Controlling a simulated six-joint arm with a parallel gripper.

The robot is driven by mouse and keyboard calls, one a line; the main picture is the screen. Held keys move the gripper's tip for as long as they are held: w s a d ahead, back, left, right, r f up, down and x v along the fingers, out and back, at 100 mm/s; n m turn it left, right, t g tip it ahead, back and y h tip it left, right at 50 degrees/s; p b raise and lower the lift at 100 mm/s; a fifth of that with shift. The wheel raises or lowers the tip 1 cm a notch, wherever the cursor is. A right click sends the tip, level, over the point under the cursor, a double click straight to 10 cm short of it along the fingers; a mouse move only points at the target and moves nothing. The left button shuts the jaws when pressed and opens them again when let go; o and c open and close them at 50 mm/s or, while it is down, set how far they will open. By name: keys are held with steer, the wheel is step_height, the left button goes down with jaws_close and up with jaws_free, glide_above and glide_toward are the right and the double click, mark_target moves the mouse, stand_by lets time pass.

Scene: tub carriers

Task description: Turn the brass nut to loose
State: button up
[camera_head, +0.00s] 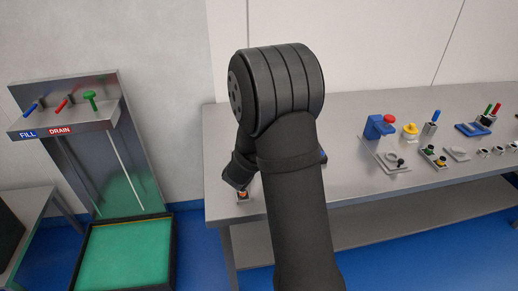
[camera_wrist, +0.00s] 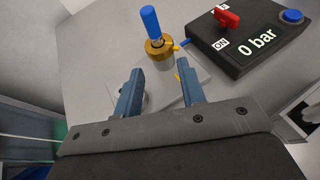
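The brass nut (camera_wrist: 158,50) sits on a light grey plate (camera_wrist: 200,92) in the wrist view. The nut shows just beyond the fingertips, about in line with the gap, and nothing is held. In the head view my arm hides most of this spot, and I cannot make out the nut there.
A black box (camera_wrist: 245,62) reading "0 bar", with a red lever (camera_wrist: 227,17) near an ON label and a blue button (camera_wrist: 292,15), stands right of the nut. In the head view, several other fittings stand along the bench (camera_head: 350,110). A FILL/DRAIN stand (camera_head: 72,125) is at left.

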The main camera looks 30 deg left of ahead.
steer(key=shift+x, duration=2.05)
steer(key=shift+c, duration=0.3)
steer(key=c, duration=0.7)
